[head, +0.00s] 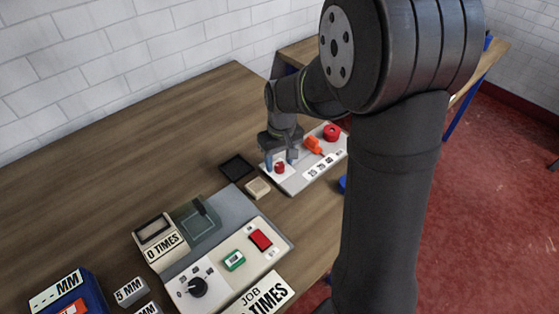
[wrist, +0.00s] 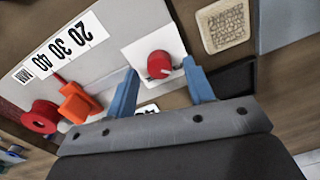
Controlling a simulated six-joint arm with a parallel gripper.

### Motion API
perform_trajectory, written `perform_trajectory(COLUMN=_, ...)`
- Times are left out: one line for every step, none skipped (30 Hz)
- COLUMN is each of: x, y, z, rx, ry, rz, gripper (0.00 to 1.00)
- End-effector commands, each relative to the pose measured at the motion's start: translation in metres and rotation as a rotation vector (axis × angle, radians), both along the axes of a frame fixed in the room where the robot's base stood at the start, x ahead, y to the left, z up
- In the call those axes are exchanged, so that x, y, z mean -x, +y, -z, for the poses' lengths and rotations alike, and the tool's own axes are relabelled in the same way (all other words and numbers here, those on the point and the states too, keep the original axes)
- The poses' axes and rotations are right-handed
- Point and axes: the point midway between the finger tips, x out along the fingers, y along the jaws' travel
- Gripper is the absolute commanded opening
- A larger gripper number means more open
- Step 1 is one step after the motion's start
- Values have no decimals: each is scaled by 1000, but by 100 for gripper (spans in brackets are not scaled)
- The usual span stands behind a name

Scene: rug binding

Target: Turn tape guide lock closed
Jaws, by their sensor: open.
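The tape guide board (head: 297,180) is a light grey plate with a 20-30-40 MM scale strip (wrist: 58,47). A red round knob (wrist: 159,64), which looks like the lock, sits on a white square at one end; it has a pale pointer line, and its marks are partly hidden. It also shows in the head view (head: 280,168). My gripper (wrist: 159,68) is open, its two blue fingertips on either side of the knob with gaps. I cannot tell whether the tips are down at knob height. An orange slider (wrist: 78,102) sits on the board beside the scale.
A red roll (head: 332,132) stands at the board's far end. A beige block (head: 258,188) and a black tray (head: 237,167) lie close by. A control panel (head: 228,255) with a black dial and red switch stands in front. The wooden table (head: 130,150) is clear at the back left.

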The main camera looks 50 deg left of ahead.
Motion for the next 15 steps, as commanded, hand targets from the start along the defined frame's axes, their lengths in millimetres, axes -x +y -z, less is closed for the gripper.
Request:
perform_trajectory(x=0, y=0, z=4, rx=0, ry=0, rz=0, gripper=48)
perform_trajectory(x=0, y=0, z=6, rx=1, ry=0, rz=0, gripper=48)
perform_trajectory(x=0, y=0, z=7, rx=1, ry=0, rz=0, gripper=48)
perform_trajectory(x=0, y=0, z=8, rx=1, ry=0, rz=0, gripper=48)
perform_trajectory(x=0, y=0, z=8, rx=0, ry=0, rz=0, gripper=48)
perform_trajectory(x=0, y=0, z=9, rx=0, ry=0, rz=0, gripper=48)
perform_trajectory(x=0, y=0, z=9, rx=0, ry=0, rz=0, gripper=48)
perform_trajectory(x=0, y=0, z=9, rx=0, ry=0, rz=0, gripper=48)
perform_trajectory(x=0, y=0, z=9, rx=0, ry=0, rz=0, gripper=48)
perform_trajectory(x=0, y=0, z=9, rx=0, ry=0, rz=0, gripper=48)
perform_trajectory(x=0, y=0, z=9, rx=0, ry=0, rz=0, gripper=48)
perform_trajectory(x=0, y=0, z=8, rx=0, ry=0, rz=0, gripper=46)
perform_trajectory(x=0, y=0, z=8, rx=0, ry=0, rz=0, gripper=40)
perform_trajectory(x=0, y=0, z=8, rx=0, ry=0, rz=0, gripper=35)
perform_trajectory(x=0, y=0, z=8, rx=0, ry=0, rz=0, gripper=27)
